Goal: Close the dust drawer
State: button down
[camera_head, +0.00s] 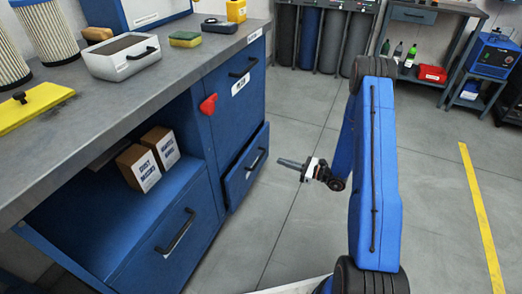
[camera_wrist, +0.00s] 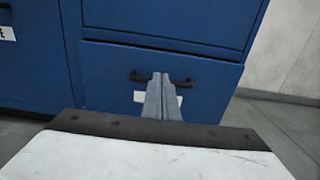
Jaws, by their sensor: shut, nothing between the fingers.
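A blue drawer front (camera_head: 236,183) with a black handle sits low at the right end of the blue cabinet and stands partly out, with a dark gap along its top. In the wrist view the drawer (camera_wrist: 110,72) shows its dark handle (camera_wrist: 137,76) and a white label, mostly hidden behind my fingers. My gripper (camera_head: 279,161) is shut and empty, to the right of the drawer and pointing at its front. In the wrist view my gripper (camera_wrist: 160,77) overlaps the middle of the handle; I cannot tell contact there, but the head view shows a gap.
A closed cabinet front (camera_head: 225,97) with a red knob (camera_head: 208,104) is above the drawer. A wider drawer (camera_head: 150,254) lies to the left, under a shelf with two boxes. The grey worktop (camera_head: 100,110) overhangs. The floor (camera_head: 300,225) around my gripper is clear.

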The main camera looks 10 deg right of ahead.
aim_at(251, 151)
jog(key=x, duration=1.3)
jog(key=shift+w+a, duration=0.25)
jog(key=shift+a, duration=0.1)
jog(key=x, duration=0.3)
jog(key=shift+w+a, duration=0.15)
jog(key=shift+a, duration=0.15)
jog(key=shift+w+a, duration=0.25)
jog(key=shift+w, duration=0.1)
jog(key=shift+r, duration=0.1)
